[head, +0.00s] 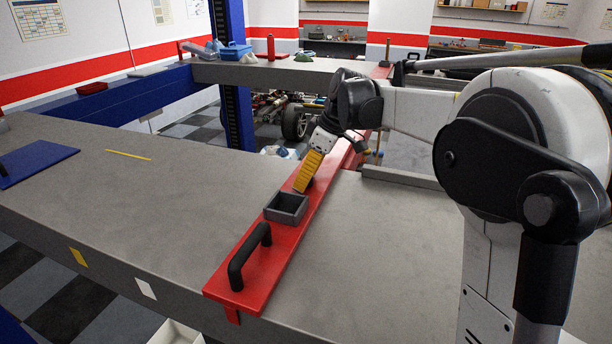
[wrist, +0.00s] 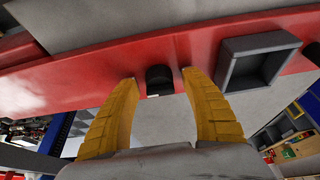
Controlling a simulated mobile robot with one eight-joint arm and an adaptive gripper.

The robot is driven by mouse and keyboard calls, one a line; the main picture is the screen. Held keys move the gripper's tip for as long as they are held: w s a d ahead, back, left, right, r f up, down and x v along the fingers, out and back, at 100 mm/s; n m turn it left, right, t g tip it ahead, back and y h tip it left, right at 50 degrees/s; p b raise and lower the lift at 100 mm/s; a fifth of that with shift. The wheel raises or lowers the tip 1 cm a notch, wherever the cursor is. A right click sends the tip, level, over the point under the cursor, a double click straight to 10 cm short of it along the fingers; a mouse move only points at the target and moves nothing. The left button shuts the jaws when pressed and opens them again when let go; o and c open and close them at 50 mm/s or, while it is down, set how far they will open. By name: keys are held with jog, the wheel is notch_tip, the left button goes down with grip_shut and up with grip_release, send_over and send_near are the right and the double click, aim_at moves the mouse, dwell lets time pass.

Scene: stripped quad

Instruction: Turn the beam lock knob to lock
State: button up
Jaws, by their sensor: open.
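A small black knob (wrist: 160,82) stands on the red beam (head: 276,252) and shows in the wrist view midway between my fingertips. Its face marking cannot be read, so its turn position cannot be told. My gripper (head: 301,187) has yellow fingers pointing down at the beam in the head view, beyond the grey tray. In the wrist view my gripper (wrist: 160,76) is open, one finger on each side of the knob, with gaps visible. In the head view the fingers largely hide the knob.
A grey open tray (head: 287,208) sits on the beam close to my gripper; it also shows in the wrist view (wrist: 257,62). A black handle (head: 249,256) stands at the beam's near end. The grey bench top (head: 150,210) is mostly clear, with a blue plate (head: 35,162) at left.

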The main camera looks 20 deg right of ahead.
jog(key=shift+c, duration=0.6)
grip_shut()
jog(key=shift+m, duration=0.4)
jog(key=m+t+h+b, duration=0.1)
jog(key=m+b, duration=0.1)
jog(key=m, duration=0.1)
jog(key=shift+f+m, duration=0.1)
jog(key=shift+m, duration=0.2)
jog(key=m+h+b, duration=0.1)
jog(key=m+h, duration=0.1)
jog(key=m, duration=0.2)
jog(key=shift+m+t+b, duration=0.3)
jog(key=shift+t, duration=0.1)
jog(key=m+h+b, duration=0.1)
jog(key=m, duration=0.3)
jog(key=shift+a+h, duration=0.1)
jog(key=shift+h, duration=0.3)
jog(key=shift+m+g+h, duration=0.25)
jog(key=shift+m+h, duration=0.15)
jog(key=shift+m, duration=0.85)
jog(key=shift+m+g+h, duration=0.25)
jog(key=shift+m+h, duration=0.15)
jog(key=shift+m, duration=0.85)
